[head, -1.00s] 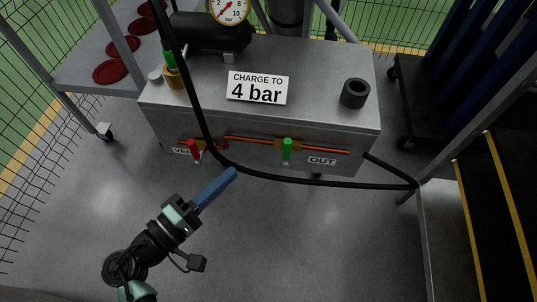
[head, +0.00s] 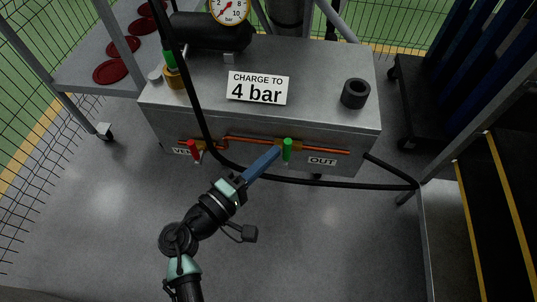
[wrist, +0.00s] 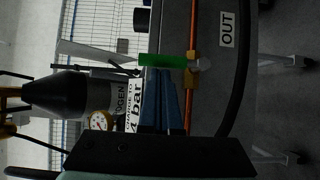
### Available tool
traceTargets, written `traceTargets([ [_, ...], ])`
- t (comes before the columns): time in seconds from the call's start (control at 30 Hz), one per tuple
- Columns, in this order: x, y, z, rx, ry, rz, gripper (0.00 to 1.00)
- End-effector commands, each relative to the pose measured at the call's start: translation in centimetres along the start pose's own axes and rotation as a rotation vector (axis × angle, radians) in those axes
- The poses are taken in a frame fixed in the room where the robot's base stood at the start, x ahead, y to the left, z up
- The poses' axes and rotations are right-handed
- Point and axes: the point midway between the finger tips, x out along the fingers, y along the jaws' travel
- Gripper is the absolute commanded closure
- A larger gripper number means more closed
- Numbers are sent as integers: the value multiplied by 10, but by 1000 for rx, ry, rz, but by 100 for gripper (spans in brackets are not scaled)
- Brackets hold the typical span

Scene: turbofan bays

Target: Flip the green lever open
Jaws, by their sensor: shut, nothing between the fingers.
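The green lever (head: 287,149) stands upright on the front face of the grey metal box, on the orange pipe left of the OUT label (head: 322,161). In the wrist view the green lever (wrist: 165,60) lies across the picture just beyond my fingertips. My gripper (head: 277,151) has blue fingers, shut with nothing between them, and their tips are close to the left side of the lever. The fingers also show in the wrist view (wrist: 166,88). I cannot tell whether the tips touch the lever.
A red lever (head: 194,151) is on the same pipe at the left. A black hose (head: 335,184) hangs in front of the box. A sign reading 4 bar (head: 257,88), a gauge (head: 229,9) and a black ring (head: 355,93) are above. The floor in front is clear.

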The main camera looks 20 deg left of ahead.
Motion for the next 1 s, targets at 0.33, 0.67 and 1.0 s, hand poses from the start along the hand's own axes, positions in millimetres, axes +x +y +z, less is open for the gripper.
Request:
traceTargets([
  [0.33,1,3,2,44,0,-30,100],
  [0.67,3,4,5,85,-1,-57,100],
  [1.0,8,10,12,186,-2,-123,100],
])
